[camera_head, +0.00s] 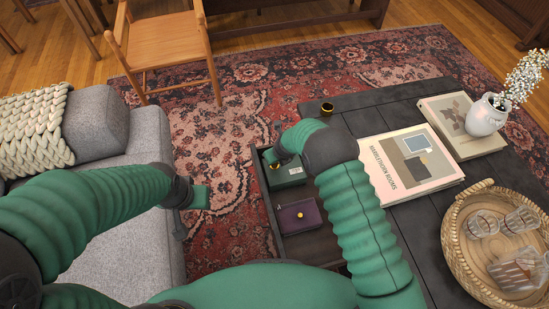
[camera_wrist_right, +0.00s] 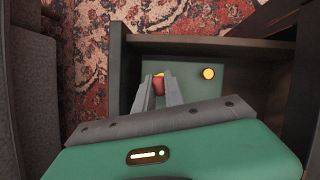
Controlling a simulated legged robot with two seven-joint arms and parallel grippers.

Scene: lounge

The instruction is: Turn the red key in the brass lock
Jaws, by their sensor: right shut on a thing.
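The red key (camera_wrist_right: 158,86) shows between the fingers of my right gripper (camera_wrist_right: 159,92) in the right wrist view. The gripper is shut on it. A small part of the brass lock (camera_wrist_right: 160,74) shows just beyond the key, on a green box (camera_wrist_right: 190,88) with a round brass knob (camera_wrist_right: 208,73). In the head view the green box (camera_head: 290,176) sits in the open drawer (camera_head: 264,189), and my right arm hides the key and lock. My left gripper (camera_head: 179,222) hangs by the grey sofa, away from the box; its jaw opening is unclear.
A purple box (camera_head: 299,215) with a brass knob sits nearer in the drawer. The dark table (camera_head: 372,112) holds a small dark cup (camera_head: 327,108), two books (camera_head: 411,165), a white vase (camera_head: 487,115) and a wicker tray (camera_head: 452,245) with glasses. A grey sofa (camera_head: 128,255) lies left.

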